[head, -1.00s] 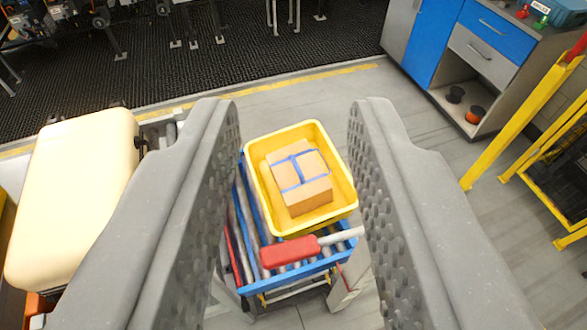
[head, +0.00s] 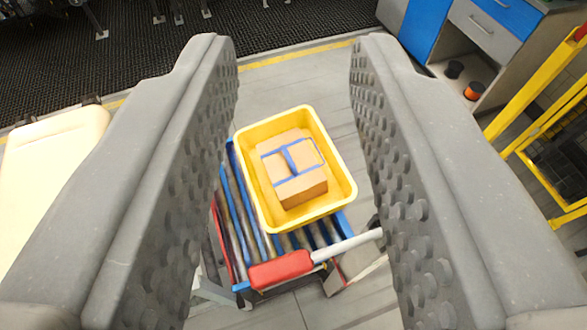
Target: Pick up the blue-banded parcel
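The blue-banded parcel (head: 301,188) is a brown cardboard box with blue strips across its top. It sits inside a yellow tray (head: 343,196), which rests on a blue-framed roller conveyor (head: 236,205). My gripper (head: 292,62) is open, with its two grey dimpled fingers at the left and right of the picture. The tray and parcel show in the gap between the fingers, beyond them. Nothing is held, and the parcel appears clear of both fingers.
A red-handled lever (head: 281,269) with a grey bar crosses the near end of the conveyor. A cream-coloured block (head: 50,165) stands at left. A yellow frame (head: 535,90) and a blue and grey cabinet (head: 470,40) stand at right. Grey floor lies between.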

